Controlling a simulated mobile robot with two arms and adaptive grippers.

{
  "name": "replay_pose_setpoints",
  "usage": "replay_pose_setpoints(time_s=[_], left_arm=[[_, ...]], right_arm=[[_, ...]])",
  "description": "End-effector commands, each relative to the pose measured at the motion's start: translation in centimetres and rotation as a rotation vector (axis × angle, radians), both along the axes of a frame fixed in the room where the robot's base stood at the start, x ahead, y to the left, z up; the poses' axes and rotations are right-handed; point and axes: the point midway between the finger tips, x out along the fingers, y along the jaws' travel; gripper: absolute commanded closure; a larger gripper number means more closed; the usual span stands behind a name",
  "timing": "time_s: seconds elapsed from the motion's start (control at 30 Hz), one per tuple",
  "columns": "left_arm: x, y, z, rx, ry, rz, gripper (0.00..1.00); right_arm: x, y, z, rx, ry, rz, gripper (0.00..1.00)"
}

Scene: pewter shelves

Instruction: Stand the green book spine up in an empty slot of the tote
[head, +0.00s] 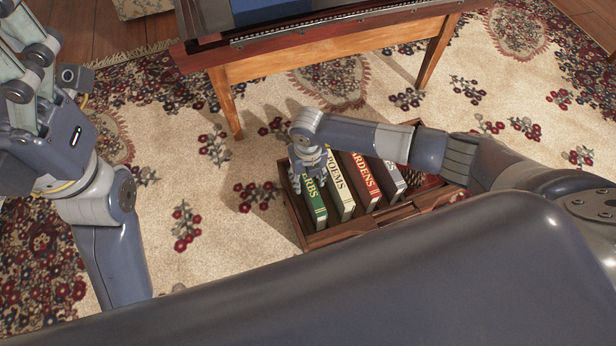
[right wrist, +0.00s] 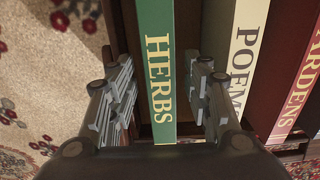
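The green book (head: 315,205), lettered HERBS, stands spine up in the left end of the wooden tote (head: 335,236). Its spine (right wrist: 160,60) runs down the middle of the right wrist view. My right gripper (right wrist: 162,98) is over this book, one finger on each side of the spine. Narrow gaps show between the fingers and the book, so it looks open. In the head view the right gripper (head: 310,178) partly hides the book's top. My left gripper (head: 28,62) is raised at the upper left, away from the tote, its fingers apart and empty.
Right of the green book stand the cream POEMS book (head: 341,190), the dark red GARDENS book (head: 362,180) and a pale book (head: 394,180), partly behind my right arm. A wooden table (head: 330,50) stands behind the tote. Patterned carpet (head: 190,180) left of the tote is clear.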

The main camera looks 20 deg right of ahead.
Motion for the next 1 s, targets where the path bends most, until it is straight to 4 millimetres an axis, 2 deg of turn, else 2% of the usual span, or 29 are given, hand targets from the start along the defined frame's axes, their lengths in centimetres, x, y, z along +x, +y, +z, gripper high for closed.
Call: replay_pose_setpoints(time_s=[0.23, 0.37, 0.47, 0.8, 1.0], left_arm=[[0.0, 0.0, 0.0, 0.0, 0.0, 0.0, 0.2], [0.0, 0.0, 0.0, 0.0, 0.001, 0.0, 0.2], [0.0, 0.0, 0.0, 0.0, 0.001, 0.0, 0.2], [0.0, 0.0, 0.0, 0.0, 0.001, 0.0, 0.2], [0.0, 0.0, 0.0, 0.0, 0.001, 0.0, 0.2]], right_arm=[[-0.1, -0.1, -0.2, -0.002, 0.003, 0.0, 0.52], [0.0, -0.1, 0.5, -0.001, 0.001, 0.001, 0.52], [0.0, 0.0, 1.9, 0.0, -0.001, 0.002, 0.52], [0.1, 0.0, 9.0, 0.0, -0.002, 0.002, 0.52], [0.0, 0.0, 11.4, 0.0, 0.0, 0.0, 0.52]])
